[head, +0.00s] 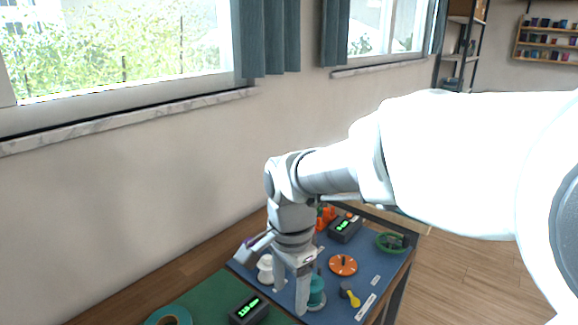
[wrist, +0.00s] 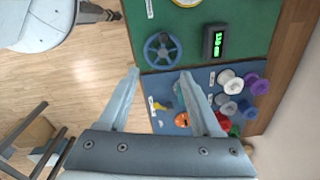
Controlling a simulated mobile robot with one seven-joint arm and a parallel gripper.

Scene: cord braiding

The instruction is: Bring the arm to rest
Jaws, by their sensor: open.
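My gripper (head: 290,297) hangs pointing down over the workbench in the head view, its fingers spread apart with nothing between them. In the wrist view the two fingers of my gripper (wrist: 159,74) are also apart and empty. Between and beyond them lie the blue mat (wrist: 200,73) and the green mat (wrist: 185,22). My arm fills the right of the head view and hides part of the bench. In the head view a teal spool (head: 317,290) stands close beside the right finger, and a white spool (head: 265,268) is near the left finger; contact cannot be told.
An orange disc (head: 343,265), a yellow-tipped piece (head: 350,294), a green ring-shaped item (head: 391,243) and a display box (head: 345,228) sit on the blue mat. A second display (head: 249,311) and a teal tape ring (head: 168,316) are on the green mat. A wall with windows stands behind.

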